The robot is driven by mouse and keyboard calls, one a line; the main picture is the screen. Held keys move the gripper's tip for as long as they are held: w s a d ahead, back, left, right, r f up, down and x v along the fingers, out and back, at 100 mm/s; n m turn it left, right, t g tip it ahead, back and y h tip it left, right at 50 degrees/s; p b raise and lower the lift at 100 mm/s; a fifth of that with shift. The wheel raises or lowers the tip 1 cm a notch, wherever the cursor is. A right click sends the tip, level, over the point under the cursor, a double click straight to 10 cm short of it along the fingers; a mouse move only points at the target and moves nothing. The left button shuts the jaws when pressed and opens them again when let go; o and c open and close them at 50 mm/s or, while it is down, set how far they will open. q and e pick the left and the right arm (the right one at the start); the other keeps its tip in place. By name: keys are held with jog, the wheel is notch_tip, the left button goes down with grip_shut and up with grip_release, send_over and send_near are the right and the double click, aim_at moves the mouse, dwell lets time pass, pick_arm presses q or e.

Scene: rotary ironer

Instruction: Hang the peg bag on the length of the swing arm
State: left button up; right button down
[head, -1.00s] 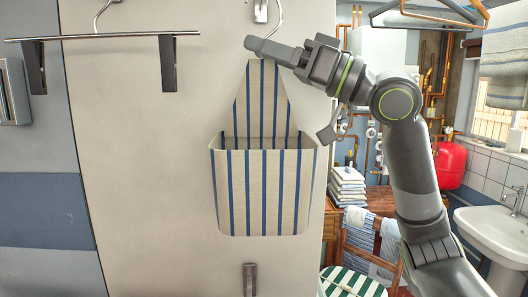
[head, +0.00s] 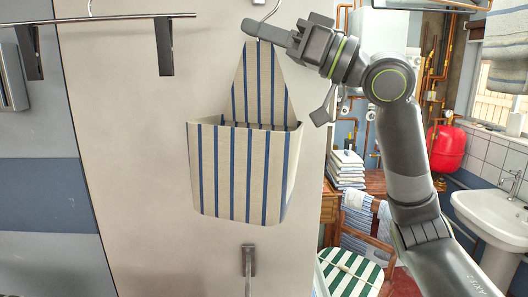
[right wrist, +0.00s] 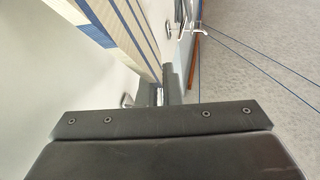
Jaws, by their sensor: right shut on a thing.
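The peg bag (head: 240,170) is cream with blue stripes, with a tapered back and an open-topped pocket. It hangs upright in front of the pale panel in the head view. Its metal hook (head: 268,14) rises above it, cut off by the top edge. My right gripper (head: 255,29) is shut on the bag's top, its fingers pointing left. The striped cloth (right wrist: 122,32) also shows in the right wrist view. A metal bracket with a thin rod (head: 248,262) is below the bag; I cannot tell whether it belongs to the swing arm. My left gripper is not in view.
A clip hanger (head: 110,19) hangs at the upper left. Folded towels (head: 346,168), a chair with a striped seat (head: 350,270) and a sink (head: 490,212) stand behind on the right.

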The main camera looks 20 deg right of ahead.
aim_at(277, 6)
dwell(0.4)
jog(key=shift+s+d+r+p, duration=0.1)
jog(key=shift+d+r+p, duration=0.1)
jog(key=shift+r+p, duration=0.25)
jog(key=shift+s+d+r+p, duration=0.15)
jog(key=shift+r+p, duration=0.15)
jog(key=shift+r, duration=0.2)
jog(key=shift+d+r, duration=0.1)
jog(key=shift+r, duration=0.05)
jog(key=shift+s+d+r, duration=0.3)
jog(key=shift+d+r, duration=0.1)
jog(key=shift+d, duration=0.05)
